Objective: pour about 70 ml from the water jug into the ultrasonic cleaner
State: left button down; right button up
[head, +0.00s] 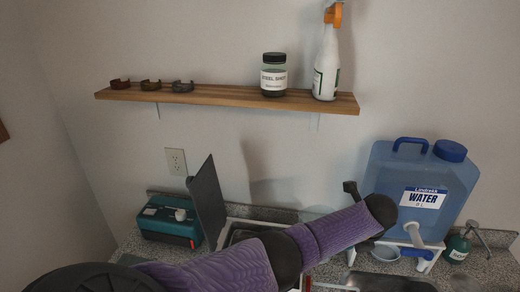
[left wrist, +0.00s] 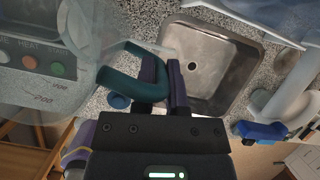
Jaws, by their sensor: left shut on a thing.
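In the left wrist view my left gripper (left wrist: 163,75) is shut on the dark teal handle (left wrist: 122,82) of the see-through water jug (left wrist: 40,100), whose pale measuring marks show. The jug's water level cannot be made out. Through the jug I see the control panel of the ultrasonic cleaner, with knobs and an orange and a green button. In the head view the cleaner (head: 238,236) stands on the counter with its dark lid (head: 207,202) raised. My purple left arm crosses in front of it and hides its lower part, the jug and my left gripper. My right gripper is out of view.
A metal sink (left wrist: 215,55) lies right of my gripper in the wrist view. A big blue water tank (head: 422,185) with a tap stands at right. A teal device (head: 170,222) sits left of the cleaner. The shelf (head: 220,95) above holds bottles and small cuffs.

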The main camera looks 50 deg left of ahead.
aim_at(307, 217)
pick_arm(q)
jog(key=shift+s+a+r+n+t+h+p, duration=0.1)
jog(key=shift+s+a+r+t+h+p, duration=0.3)
jog(key=shift+p, duration=0.6)
jog(key=shift+a+r+n+t+h+p, duration=0.2)
jog(key=shift+r+h+p, duration=0.25)
jog(key=shift+r+p, duration=0.45)
jog(key=shift+s+a+r+t+h+p, duration=0.2)
jog(key=shift+a+r+h+p, duration=0.25)
jog(key=shift+p, duration=0.65)
jog(key=shift+s+a+r+t+h, duration=0.1)
jog(key=shift+s+a+t+h, duration=0.3)
jog(key=shift+a+h, duration=0.15)
jog(key=shift+s+a+r+n+t+h+b, duration=0.1)
jog(key=shift+s+a+n+t+h+b, duration=0.4)
jog(key=shift+a+h+b, duration=0.55)
jog(key=shift+s+a+f+n+t+h+b, duration=0.15)
jog(key=shift+s+a+t+h+b, duration=0.35)
jog(key=shift+a+t+h+b, duration=0.5)
jog(key=shift+s+a+r+n+t+h+b, duration=0.15)
jog(key=shift+s+a+n+t+h+b, duration=0.3)
jog(key=shift+b, duration=0.9)
jog(key=shift+s+a, duration=0.1)
jog(key=shift+s+a+t+h+b, duration=0.4)
jog(key=shift+a+t+h+b, duration=0.25)
jog(key=shift+h+b, duration=0.25)
jog(key=shift+s+a+r, duration=0.2)
jog(key=shift+s+a, duration=0.1)
jog(key=shift+a, duration=0.3)
